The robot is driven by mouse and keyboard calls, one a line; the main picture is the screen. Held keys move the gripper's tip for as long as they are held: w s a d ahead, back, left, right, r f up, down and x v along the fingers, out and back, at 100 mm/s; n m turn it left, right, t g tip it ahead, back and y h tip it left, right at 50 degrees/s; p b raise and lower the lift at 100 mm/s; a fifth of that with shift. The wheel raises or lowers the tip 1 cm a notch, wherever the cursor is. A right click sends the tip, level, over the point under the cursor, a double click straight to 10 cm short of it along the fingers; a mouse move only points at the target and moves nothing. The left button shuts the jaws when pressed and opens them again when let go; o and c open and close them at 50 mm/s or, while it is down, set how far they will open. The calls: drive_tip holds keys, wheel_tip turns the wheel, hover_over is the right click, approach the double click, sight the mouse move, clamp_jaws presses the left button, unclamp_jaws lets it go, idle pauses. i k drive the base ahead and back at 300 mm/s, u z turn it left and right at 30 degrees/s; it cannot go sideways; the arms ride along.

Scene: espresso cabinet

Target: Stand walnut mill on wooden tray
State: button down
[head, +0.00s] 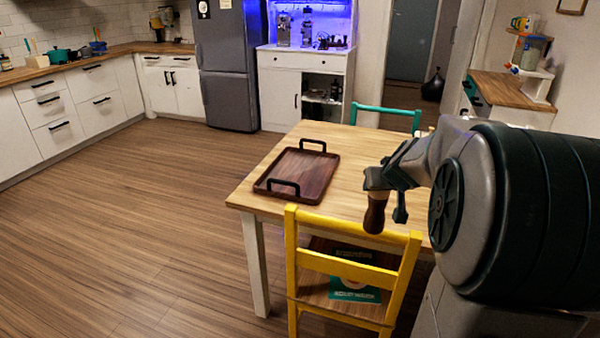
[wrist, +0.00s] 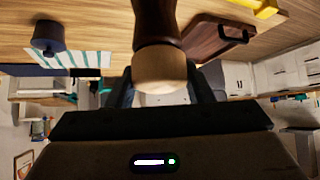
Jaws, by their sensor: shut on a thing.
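The wooden tray (head: 318,176), dark reddish brown with two black handles, lies on the left part of the table. Its visible surface is empty. The walnut mill (head: 375,215) has a dark brown body and hangs roughly upright below my gripper (head: 384,184). In the wrist view, my gripper (wrist: 160,88) is shut on the mill's pale round end (wrist: 160,66), and the dark body extends away. The tray also shows in the wrist view (wrist: 197,38), to the right of the mill. In the head view the mill is right of the tray, apart from it.
The pale wooden table (head: 262,186) has clear surface around the tray. A yellow chair (head: 352,265) stands at its near edge, and a green chair (head: 388,113) at the far side. A dark round object (wrist: 47,38) and a striped cloth (wrist: 85,59) are on the table.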

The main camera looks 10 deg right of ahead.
sight(298, 178)
drive_tip(key=i, duration=1.3)
